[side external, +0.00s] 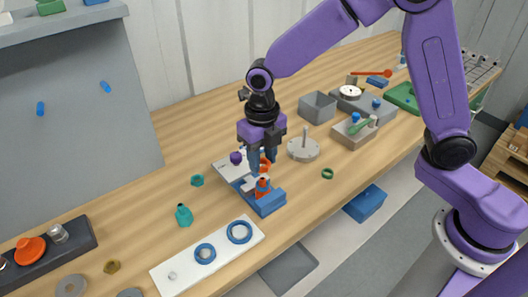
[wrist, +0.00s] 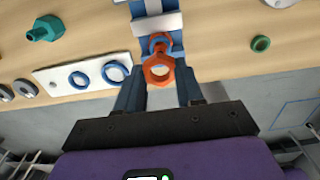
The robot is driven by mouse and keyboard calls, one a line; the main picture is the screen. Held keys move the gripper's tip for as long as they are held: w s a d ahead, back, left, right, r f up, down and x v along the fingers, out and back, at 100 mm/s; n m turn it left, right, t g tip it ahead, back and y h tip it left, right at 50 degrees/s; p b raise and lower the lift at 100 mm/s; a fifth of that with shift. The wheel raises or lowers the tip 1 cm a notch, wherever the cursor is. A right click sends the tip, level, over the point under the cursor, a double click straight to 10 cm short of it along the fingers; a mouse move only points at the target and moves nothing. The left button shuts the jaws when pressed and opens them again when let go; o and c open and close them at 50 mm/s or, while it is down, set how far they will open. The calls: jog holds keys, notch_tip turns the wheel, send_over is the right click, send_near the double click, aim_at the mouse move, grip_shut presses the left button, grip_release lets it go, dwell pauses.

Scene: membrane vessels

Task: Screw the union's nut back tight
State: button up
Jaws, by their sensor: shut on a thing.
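The orange nut (wrist: 158,70) is a hex ring, with its hole facing the wrist camera. My gripper (side external: 261,164) is shut on this nut, which also shows as orange between the fingers in the side view (side external: 266,166). Directly below, another orange part of the union (side external: 263,187) stands upright in a blue holder (side external: 270,204). The nut appears above this part; whether their threads touch cannot be told.
A white plate with two blue rings (side external: 253,236) lies in front of the holder. A teal fitting (side external: 184,216) stands to the left, a green ring (side external: 327,173) lies to the right. A grey disc with a post (side external: 303,150) and grey bins (side external: 318,107) stand behind right.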

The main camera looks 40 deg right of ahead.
aim_at(262, 178)
jog(key=shift+f, duration=2.3)
jog(key=o, duration=1.1)
jog(key=shift+r, duration=0.1)
notch_tip(262, 178, up, 17)
jog(key=shift+r, duration=0.1)
